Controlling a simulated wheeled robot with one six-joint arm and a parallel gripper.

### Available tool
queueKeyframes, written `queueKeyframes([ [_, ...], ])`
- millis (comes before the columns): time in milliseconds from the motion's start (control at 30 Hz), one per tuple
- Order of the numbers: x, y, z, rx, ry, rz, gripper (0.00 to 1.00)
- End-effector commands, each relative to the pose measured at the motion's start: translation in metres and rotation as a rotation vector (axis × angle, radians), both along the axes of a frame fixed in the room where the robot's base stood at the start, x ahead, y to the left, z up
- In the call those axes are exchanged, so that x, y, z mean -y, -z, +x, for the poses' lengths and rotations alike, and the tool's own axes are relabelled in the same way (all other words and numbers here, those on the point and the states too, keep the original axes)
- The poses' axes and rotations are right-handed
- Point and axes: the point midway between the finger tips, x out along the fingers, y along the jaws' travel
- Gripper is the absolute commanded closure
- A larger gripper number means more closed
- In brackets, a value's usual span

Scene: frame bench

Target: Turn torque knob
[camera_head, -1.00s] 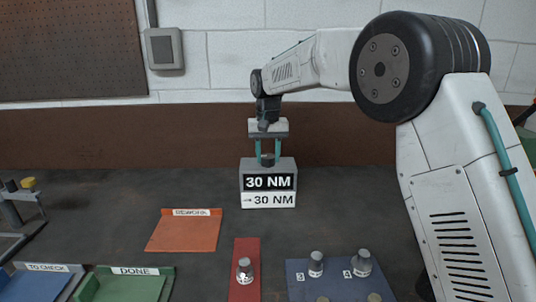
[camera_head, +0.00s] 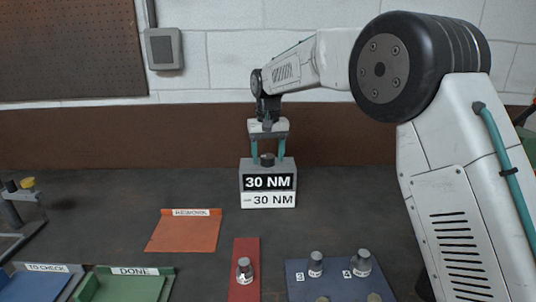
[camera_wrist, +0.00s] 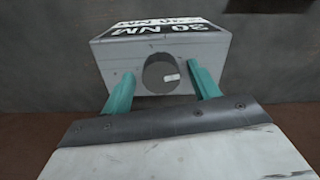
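The torque knob (camera_head: 267,160) is a dark round knob on top of a grey box (camera_head: 247,187) whose front reads 30 NM on two lines. In the wrist view the knob (camera_wrist: 160,74) shows as a dark disc with a small white mark at its right side. My gripper (camera_head: 268,161) is above the box, its teal fingers on either side of the knob. The wrist view shows the gripper (camera_wrist: 162,90) open, with a gap between each finger and the knob.
An orange tray labelled REWORK (camera_head: 184,234) lies left of the box. A green DONE tray (camera_head: 120,287) and a blue TO CHECK tray (camera_head: 42,285) are at front left. A red mat (camera_head: 245,290) and a blue mat (camera_head: 298,282) hold metal pieces at the front.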

Motion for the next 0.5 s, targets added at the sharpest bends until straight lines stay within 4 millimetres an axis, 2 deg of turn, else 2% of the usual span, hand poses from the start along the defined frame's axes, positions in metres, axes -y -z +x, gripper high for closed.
queueKeyframes([
  [233, 0.000, -0.006, 0.000, 0.001, 0.000, 0.000, 0.39],
  [500, 0.000, -0.050, 0.001, 0.004, 0.000, 0.002, 0.39],
])
